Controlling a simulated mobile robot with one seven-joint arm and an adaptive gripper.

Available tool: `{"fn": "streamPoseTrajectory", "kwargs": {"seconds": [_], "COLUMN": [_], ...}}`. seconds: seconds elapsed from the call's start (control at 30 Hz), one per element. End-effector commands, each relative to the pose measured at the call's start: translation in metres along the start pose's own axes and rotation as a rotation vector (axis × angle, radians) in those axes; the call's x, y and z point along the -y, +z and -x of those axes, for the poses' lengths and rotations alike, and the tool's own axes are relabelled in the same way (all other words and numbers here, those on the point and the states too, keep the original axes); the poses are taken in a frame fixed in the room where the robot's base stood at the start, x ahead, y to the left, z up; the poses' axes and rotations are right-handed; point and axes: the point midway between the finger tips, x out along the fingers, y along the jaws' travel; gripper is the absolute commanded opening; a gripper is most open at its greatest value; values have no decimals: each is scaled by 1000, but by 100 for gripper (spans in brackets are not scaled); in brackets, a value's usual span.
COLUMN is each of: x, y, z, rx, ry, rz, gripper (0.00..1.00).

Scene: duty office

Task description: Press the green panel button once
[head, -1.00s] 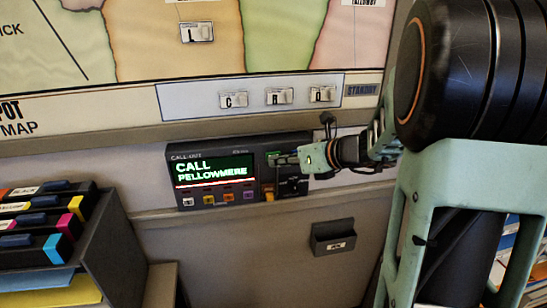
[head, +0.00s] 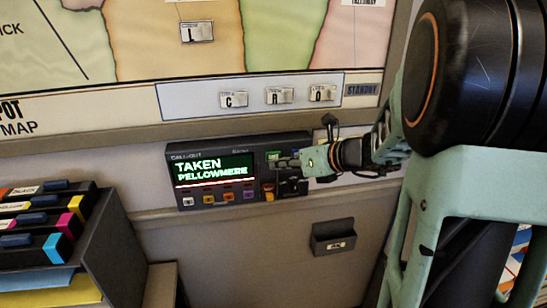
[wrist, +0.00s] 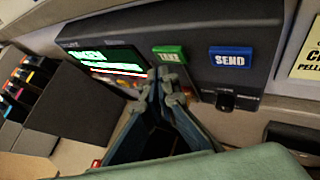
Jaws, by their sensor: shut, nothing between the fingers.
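The call-out panel (head: 240,148) is a dark box on the wall. Its screen (head: 215,169) reads "TAKEN PELLOWMERE" in green and white. The green button (wrist: 169,55), marked "TAKE", shows in the wrist view just above my fingertips; in the head view the green button (head: 273,155) is partly seen beside my gripper. A blue "SEND" button (wrist: 231,58) sits to its right. My gripper (wrist: 165,78) is shut and empty, its tips just below the green button in the wrist view. I cannot tell whether they touch it. It also shows in the head view (head: 282,163).
Small coloured buttons (head: 228,198) line the panel's lower edge. A rack of colour-marked binders (head: 50,215) stands at the left. A small dark wall tray (head: 333,236) hangs below the panel. A map board (head: 230,60) is above.

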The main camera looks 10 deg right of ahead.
Motion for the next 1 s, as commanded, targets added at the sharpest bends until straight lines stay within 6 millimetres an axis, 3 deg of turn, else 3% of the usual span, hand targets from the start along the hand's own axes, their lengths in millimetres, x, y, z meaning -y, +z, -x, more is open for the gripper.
{"fn": "streamPoseTrajectory", "kwargs": {"seconds": [0.27, 0.7, 1.0], "x": [-1, -22, -25], "y": [-1, -22, -25], "z": [2, 31, 35], "rx": [0, 0, 0], "ry": [-1, -2, 0], "rz": [0, 0, 0], "gripper": [0, 0, 0]}}
